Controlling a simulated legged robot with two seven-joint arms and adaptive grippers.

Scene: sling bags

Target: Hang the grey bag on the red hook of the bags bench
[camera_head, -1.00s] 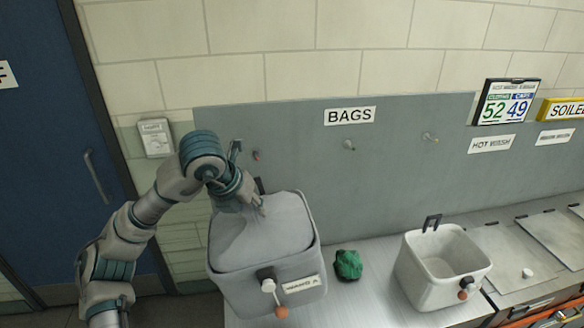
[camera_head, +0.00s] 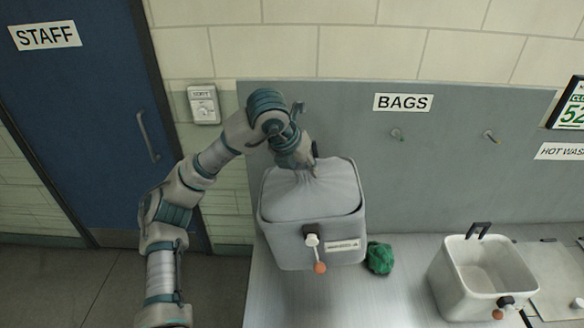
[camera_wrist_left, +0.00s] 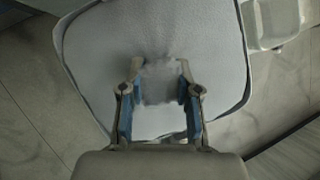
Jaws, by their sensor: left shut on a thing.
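The grey bag (camera_head: 312,200) is boxy, with a gathered soft top, a white label and an orange-tipped toggle on its front. My left gripper (camera_head: 301,168) comes from above and is shut on the gathered grey cloth. In the left wrist view the two fingers (camera_wrist_left: 160,84) pinch the cloth of the bag (camera_wrist_left: 205,45). The bag is in front of the grey back panel (camera_head: 440,190), at the left end of the bench; whether its base touches the bench is unclear. The red hook is hidden behind my arm. My right gripper is out of view.
A green crumpled cloth (camera_head: 379,258) lies right of the bag. A white open bin (camera_head: 455,286) stands farther right. A blue door (camera_head: 85,110) is at left.

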